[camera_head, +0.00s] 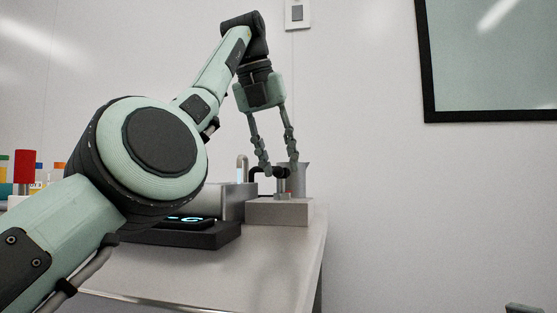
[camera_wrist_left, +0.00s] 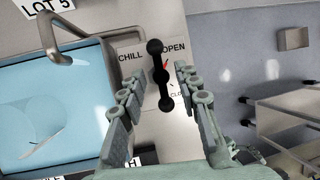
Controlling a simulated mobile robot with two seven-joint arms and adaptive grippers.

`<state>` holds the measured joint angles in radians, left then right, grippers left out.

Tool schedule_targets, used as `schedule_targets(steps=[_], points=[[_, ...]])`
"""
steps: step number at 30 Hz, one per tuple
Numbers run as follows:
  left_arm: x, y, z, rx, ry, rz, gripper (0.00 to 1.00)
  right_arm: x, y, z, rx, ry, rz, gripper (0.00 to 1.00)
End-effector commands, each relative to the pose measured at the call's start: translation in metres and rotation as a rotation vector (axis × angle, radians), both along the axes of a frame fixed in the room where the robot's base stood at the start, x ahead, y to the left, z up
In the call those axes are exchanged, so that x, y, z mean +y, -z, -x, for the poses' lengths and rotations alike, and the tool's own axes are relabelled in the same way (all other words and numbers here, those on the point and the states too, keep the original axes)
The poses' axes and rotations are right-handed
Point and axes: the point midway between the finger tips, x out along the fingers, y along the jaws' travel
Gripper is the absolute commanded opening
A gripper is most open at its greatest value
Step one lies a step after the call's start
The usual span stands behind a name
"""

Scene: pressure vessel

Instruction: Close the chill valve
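The chill valve's black handle (camera_wrist_left: 161,76) is a bar with round knobs, running nearly up and down in the left wrist view. Its plate (camera_wrist_left: 130,67) reads CHILL at left and OPEN at upper right, with a partly hidden label starting "CLO" below that. A small red mark shows beside the handle near OPEN. In the head view the handle (camera_head: 257,172) is small and partly hidden at the fingertips. My left gripper (camera_head: 280,167) points down over it, open, one finger on each side; contact cannot be told. My right gripper is not in view.
A black device (camera_head: 190,234) sits on the table (camera_head: 255,262), whose right edge is close. Colored containers stand far left.

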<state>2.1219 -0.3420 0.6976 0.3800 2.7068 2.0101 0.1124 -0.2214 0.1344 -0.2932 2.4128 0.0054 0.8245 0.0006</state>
Motion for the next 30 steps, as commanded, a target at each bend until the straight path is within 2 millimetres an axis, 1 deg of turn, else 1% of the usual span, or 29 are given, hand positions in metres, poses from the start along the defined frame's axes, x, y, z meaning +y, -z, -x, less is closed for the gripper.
schedule_targets(steps=[1,6,9,20,26,30], points=[[-0.0001,-0.0001,0.0001,0.0,0.0,0.0,0.31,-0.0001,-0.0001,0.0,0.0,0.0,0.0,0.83],[0.0001,-0.0002,0.0001,0.0,0.0,0.0,0.1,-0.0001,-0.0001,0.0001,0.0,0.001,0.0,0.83],[0.0001,-0.0002,0.0001,0.0,0.0,0.0,0.0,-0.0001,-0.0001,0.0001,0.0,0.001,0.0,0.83],[0.0002,-0.0011,0.0,0.001,0.022,0.001,0.0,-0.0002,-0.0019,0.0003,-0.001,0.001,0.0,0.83],[0.0006,-0.0025,-0.0007,0.002,0.107,0.003,0.0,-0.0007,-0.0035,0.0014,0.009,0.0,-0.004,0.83],[0.0011,-0.0039,-0.0015,0.002,0.209,0.003,0.0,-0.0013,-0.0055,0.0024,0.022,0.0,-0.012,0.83]])
